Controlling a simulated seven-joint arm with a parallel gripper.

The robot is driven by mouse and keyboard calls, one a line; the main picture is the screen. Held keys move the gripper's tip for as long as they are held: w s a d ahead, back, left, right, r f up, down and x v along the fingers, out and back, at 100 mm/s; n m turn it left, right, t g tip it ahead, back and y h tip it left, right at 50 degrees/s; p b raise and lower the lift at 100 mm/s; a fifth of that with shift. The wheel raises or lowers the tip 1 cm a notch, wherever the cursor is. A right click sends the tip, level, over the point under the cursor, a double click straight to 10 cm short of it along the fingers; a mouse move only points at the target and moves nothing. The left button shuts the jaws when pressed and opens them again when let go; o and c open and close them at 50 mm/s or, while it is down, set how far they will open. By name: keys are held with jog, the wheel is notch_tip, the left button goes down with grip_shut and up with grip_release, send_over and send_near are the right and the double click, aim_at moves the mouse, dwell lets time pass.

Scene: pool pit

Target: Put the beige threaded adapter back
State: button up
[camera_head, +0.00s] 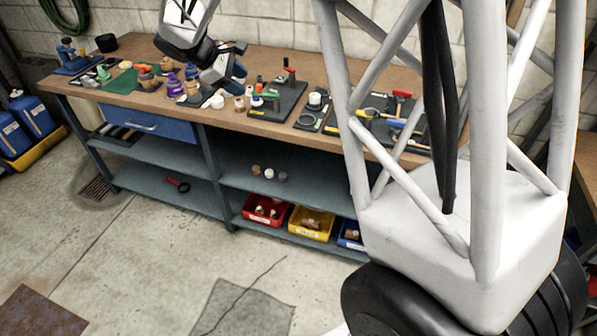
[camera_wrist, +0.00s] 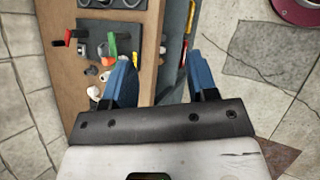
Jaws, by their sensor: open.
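My gripper (camera_head: 226,76) hangs over the workbench at its front middle, open and with nothing between its blue fingers; it also shows in the wrist view (camera_wrist: 162,78). Small beige fittings stand on the bench to the right of it, one near the front edge (camera_head: 239,104) and one just behind (camera_head: 249,91). In the wrist view a beige piece (camera_wrist: 93,92) lies left of the left finger. I cannot tell which is the threaded adapter; threads are too small to see. Beige pieces also lie in the yellow bin (camera_head: 309,234).
The workbench (camera_head: 185,113) holds purple and orange parts, a green mat, and dark tool trays (camera_head: 275,112). A red bin (camera_head: 256,217) and a blue bin (camera_head: 346,243) flank the yellow one on the bottom shelf. Small round pieces (camera_head: 268,173) lie on the shelf above.

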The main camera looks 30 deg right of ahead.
jog(key=s+r+m+t+y, duration=0.1)
jog(key=s+m+y, duration=0.3)
jog(key=s, duration=1.5)
jog(key=s+a+r+m+t+y, duration=0.1)
jog(key=s+m, duration=0.6)
jog(key=s, duration=1.3)
jog(key=shift+s+a+t+y, duration=0.15)
jog(key=shift+a+t+y, duration=0.25)
jog(key=shift+y, duration=1)
jog(key=shift+d, duration=0.1)
